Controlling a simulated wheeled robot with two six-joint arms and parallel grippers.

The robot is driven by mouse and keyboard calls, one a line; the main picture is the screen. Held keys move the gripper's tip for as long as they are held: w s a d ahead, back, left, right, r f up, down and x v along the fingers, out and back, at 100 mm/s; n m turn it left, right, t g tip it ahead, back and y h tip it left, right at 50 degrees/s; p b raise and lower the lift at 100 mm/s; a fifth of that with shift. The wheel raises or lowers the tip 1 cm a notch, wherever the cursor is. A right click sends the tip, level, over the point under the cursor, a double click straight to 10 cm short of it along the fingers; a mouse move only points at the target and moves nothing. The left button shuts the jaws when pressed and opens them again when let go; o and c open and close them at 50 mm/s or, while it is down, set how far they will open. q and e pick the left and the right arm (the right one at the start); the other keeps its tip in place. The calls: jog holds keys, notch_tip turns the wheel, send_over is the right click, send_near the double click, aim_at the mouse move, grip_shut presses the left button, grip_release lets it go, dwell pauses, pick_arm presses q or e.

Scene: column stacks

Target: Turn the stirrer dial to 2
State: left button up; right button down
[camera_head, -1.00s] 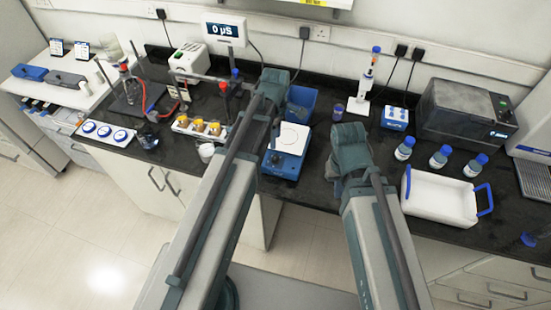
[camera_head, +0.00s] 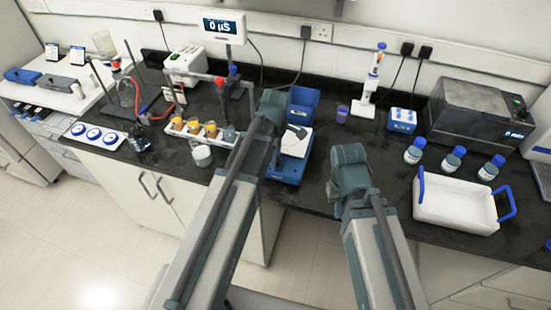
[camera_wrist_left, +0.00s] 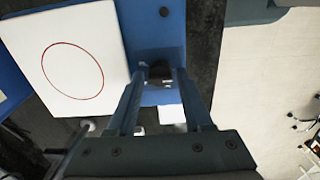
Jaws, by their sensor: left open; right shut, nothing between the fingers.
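The stirrer is a blue unit with a white top plate (camera_head: 296,143), on the black bench just right of my left forearm. In the left wrist view its white plate (camera_wrist_left: 75,55) carries a red circle, and its blue body (camera_wrist_left: 163,30) runs alongside. My left gripper (camera_wrist_left: 160,75) is open, its fingers reaching over the blue body beside the plate. A small dark part shows between the fingertips; I cannot tell whether it is the dial, and no dial marks are readable. My right gripper (camera_head: 335,190) is shut and empty over the bench front, right of the stirrer, mostly hidden by its wrist.
A blue bin (camera_head: 303,103) stands behind the stirrer. A rack of amber-filled vessels (camera_head: 195,127) is left of my left arm. A white tray (camera_head: 455,212) with blue handles and several bottles (camera_head: 452,160) are at the right. Some bench between the stirrer and tray is clear.

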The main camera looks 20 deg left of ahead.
pick_arm(q)
jog(key=shift+c, duration=0.2)
grip_shut()
